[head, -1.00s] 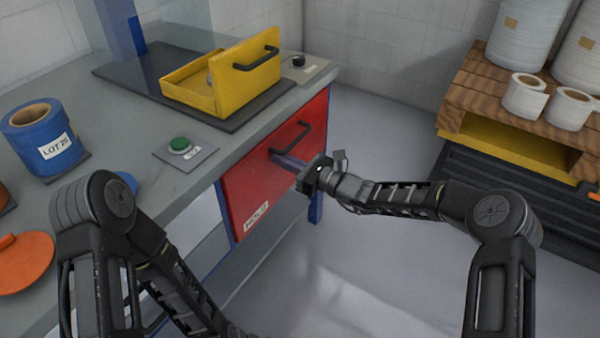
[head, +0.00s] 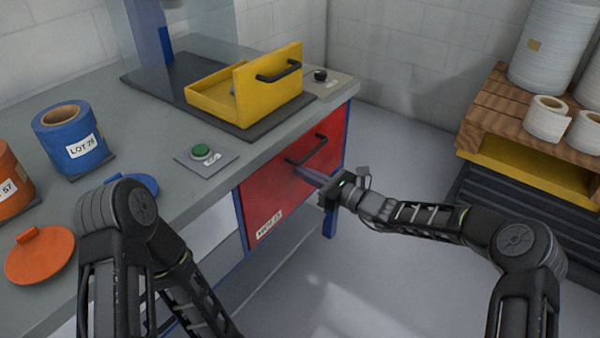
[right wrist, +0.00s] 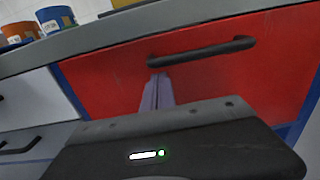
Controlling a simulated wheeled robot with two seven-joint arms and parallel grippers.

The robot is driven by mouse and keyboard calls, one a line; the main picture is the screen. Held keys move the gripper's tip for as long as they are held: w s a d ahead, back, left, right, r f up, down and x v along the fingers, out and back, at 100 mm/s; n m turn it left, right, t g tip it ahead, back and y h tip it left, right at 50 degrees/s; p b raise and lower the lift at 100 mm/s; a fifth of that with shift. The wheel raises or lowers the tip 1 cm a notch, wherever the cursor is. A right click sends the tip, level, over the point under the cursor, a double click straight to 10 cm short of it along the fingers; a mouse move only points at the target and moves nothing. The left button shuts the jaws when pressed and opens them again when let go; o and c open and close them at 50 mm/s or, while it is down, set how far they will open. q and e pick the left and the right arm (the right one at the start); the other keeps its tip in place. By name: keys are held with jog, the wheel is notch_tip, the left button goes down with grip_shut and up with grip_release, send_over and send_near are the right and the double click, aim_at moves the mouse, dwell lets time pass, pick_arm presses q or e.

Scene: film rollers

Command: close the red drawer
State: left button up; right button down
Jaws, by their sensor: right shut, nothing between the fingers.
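The red drawer (head: 272,200) is in the bench under the grey worktop, with a black bar handle (head: 307,149) and a white label low on its front. Its front looks about flush with the blue frame, and no gap shows along its top edge. My right gripper (head: 302,172) is shut and empty, its fingertips at the drawer front just below the handle. In the right wrist view the fingers (right wrist: 157,92) point at the red front (right wrist: 225,82), below the handle (right wrist: 203,52). Whether they touch is unclear. My left arm shows at left, its gripper out of view.
On the worktop (head: 130,190) stand a yellow open box (head: 240,95), a green button (head: 201,151), a blue roll (head: 70,137) and an orange lid (head: 40,255). A pallet (head: 500,110) with white rolls is at right. The floor between is clear.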

jog(key=p+v, duration=0.1)
jog(key=v, duration=1)
jog(key=shift+d+f, duration=0.15)
jog(key=shift+d, duration=0.05)
jog(key=s+d+f+n+g+h, duration=0.1)
jog(key=s+f+n+g+h, duration=0.5)
jog(key=s+f, duration=0.7)
jog(key=s+d+f+n+g+h, duration=0.2)
jog(key=s+f+n+h, duration=0.2)
jog(key=s+f+n, duration=0.65)
jog(key=s+f+n+h, duration=0.1)
jog(key=s+f+n, duration=0.15)
jog(key=s, duration=0.45)
jog(key=s+f+n, duration=0.2)
jog(key=s+n, duration=0.1)
jog(key=s, duration=0.3)
notch_tip(320, 180, up, 16)
jog(key=p, duration=1.6)
jog(key=shift+s+n+g, duration=0.3)
jog(key=shift+s+g, duration=0.1)
